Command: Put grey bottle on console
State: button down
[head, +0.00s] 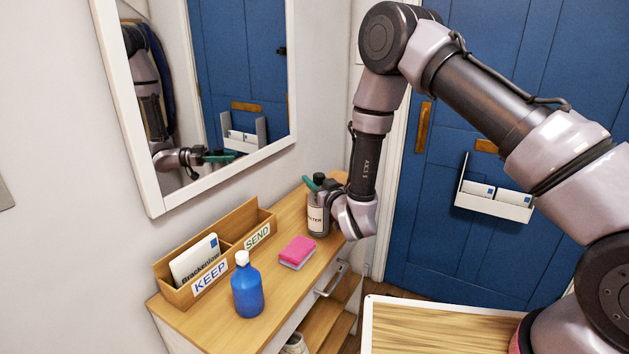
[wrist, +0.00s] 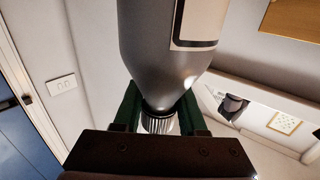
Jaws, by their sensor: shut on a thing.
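The grey bottle (head: 318,222) has a pale label and stands upright at the far end of the wooden console (head: 217,324). Its base is at or very near the console top; I cannot tell whether it touches. My gripper (head: 318,184) has green fingers and is shut on the bottle's neck, just below the cap. In the wrist view the grey bottle (wrist: 160,50) fills the upper middle, with its ribbed cap between the fingers of my gripper (wrist: 158,110).
A wooden KEEP/SEND letter box (head: 180,295) lines the wall below a mirror (head: 240,80). A blue door (head: 440,230) is behind. A white-edged wooden surface (head: 430,335) is at front right.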

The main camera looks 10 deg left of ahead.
jog(key=shift+c, duration=2.3)
grip_release()
